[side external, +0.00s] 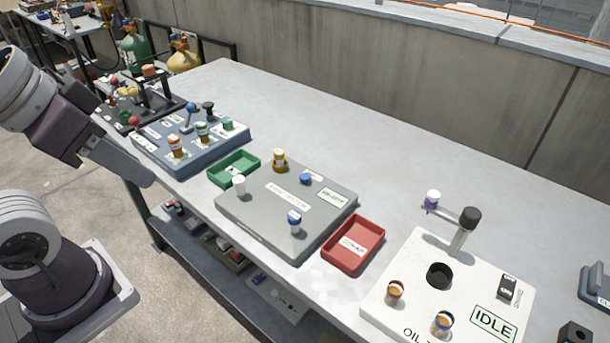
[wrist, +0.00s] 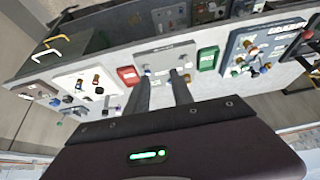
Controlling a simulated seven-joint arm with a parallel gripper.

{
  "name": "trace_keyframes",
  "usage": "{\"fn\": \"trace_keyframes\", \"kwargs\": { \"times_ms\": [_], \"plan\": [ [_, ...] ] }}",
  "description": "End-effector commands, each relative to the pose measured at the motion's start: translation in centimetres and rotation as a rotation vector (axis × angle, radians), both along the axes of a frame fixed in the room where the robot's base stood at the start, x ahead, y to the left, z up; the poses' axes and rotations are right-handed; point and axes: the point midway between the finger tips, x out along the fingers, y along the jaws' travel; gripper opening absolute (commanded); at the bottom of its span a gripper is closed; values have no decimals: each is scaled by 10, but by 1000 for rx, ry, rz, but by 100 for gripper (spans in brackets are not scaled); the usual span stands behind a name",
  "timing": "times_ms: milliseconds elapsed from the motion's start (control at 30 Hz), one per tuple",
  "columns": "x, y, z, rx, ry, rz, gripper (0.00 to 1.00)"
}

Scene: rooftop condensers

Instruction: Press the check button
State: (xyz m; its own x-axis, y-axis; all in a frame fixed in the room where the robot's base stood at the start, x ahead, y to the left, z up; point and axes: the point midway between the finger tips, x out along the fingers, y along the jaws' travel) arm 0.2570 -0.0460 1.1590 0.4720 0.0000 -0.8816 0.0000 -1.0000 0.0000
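I cannot tell which control is the check button, since the small labels are unreadable. The white panel (side external: 400,283) at the right carries an IDLE display (side external: 493,323), a black switch block (side external: 508,287), a dark round hole (side external: 439,276) and a post with a black knob. The grey panel (side external: 265,215) in the middle carries a green-lettered display (side external: 333,197) and blue, white and yellow-topped fittings. My gripper (wrist: 160,80) is open and empty in the wrist view; its fingers overlap the grey panel in the picture, with no contact visible.
A red tray (side external: 333,260) lies between the grey and white panels. A green tray (side external: 252,162) lies between the grey panel and a blue panel (side external: 180,160) crowded with fittings. The bench's back strip (side external: 350,140) is clear, with a concrete wall behind.

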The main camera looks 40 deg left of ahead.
Motion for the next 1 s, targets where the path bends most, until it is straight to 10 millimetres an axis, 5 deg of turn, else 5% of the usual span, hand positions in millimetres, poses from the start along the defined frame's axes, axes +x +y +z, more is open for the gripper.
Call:
{"fn": "trace_keyframes", "kwargs": {
  "times_ms": [133,1000],
  "plan": [
    [0,0,0,0,0,0,0],
    [0,0,0,0,0,0,0]
  ]
}}
